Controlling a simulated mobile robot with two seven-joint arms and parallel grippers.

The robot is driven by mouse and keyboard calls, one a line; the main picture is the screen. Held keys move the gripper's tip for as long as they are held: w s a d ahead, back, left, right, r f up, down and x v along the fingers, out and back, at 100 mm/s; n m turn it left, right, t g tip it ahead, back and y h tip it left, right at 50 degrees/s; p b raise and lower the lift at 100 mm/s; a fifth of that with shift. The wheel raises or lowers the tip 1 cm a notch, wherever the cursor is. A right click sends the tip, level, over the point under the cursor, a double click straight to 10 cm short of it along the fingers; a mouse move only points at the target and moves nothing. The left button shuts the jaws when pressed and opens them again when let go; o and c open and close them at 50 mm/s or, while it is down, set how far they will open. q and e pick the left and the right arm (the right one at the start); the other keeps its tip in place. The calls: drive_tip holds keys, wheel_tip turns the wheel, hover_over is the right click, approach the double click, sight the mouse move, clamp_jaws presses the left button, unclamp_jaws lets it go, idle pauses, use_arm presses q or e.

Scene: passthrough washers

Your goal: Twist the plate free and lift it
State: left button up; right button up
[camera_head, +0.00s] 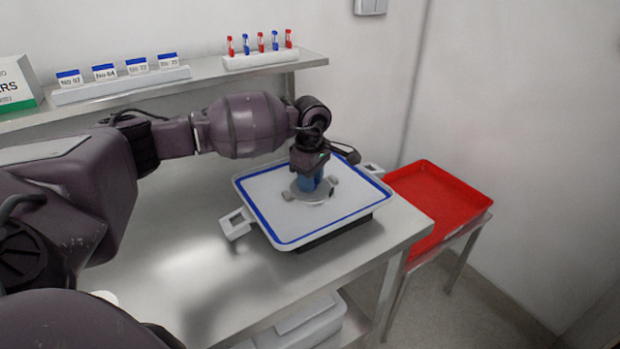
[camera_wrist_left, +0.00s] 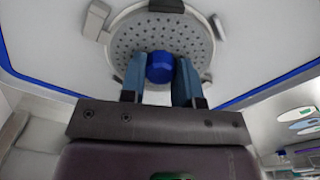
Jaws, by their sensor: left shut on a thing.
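A round grey plate (camera_head: 312,195) lies in the middle of a white tray (camera_head: 262,193) with a blue line inside its rim and handles on its sides. The left wrist view shows the plate (camera_wrist_left: 190,32) perforated with many small holes, with small blocks around its edge. A blue knob (camera_wrist_left: 160,67) stands at its centre. My left gripper (camera_head: 313,180) points down over the plate. Its blue fingers (camera_wrist_left: 160,78) are shut on the knob, one on each side. Whether the plate is seated or loose cannot be told. My right gripper is not in view.
The tray rests on a dark base on a metal table (camera_head: 185,235). A red tray (camera_head: 440,192) is on a lower stand to the right. A wall shelf (camera_head: 205,82) behind holds labelled boxes and red and blue vials.

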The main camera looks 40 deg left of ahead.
use_arm(q)
drive_tip(key=shift+r+n+p, duration=0.1)
drive_tip(key=shift+n+p, duration=0.6)
drive_tip(key=shift+n, duration=1.5)
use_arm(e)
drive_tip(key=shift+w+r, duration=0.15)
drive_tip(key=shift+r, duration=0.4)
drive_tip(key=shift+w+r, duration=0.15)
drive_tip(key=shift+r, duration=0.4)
use_arm(q)
drive_tip(key=shift+n+p, duration=0.35)
drive_tip(key=shift+n, duration=0.75)
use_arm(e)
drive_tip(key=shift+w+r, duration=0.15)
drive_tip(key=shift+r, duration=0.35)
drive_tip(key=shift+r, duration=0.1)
use_arm(q)
drive_tip(key=shift+r+p, duration=1.45)
drive_tip(key=shift+r, duration=1.95)
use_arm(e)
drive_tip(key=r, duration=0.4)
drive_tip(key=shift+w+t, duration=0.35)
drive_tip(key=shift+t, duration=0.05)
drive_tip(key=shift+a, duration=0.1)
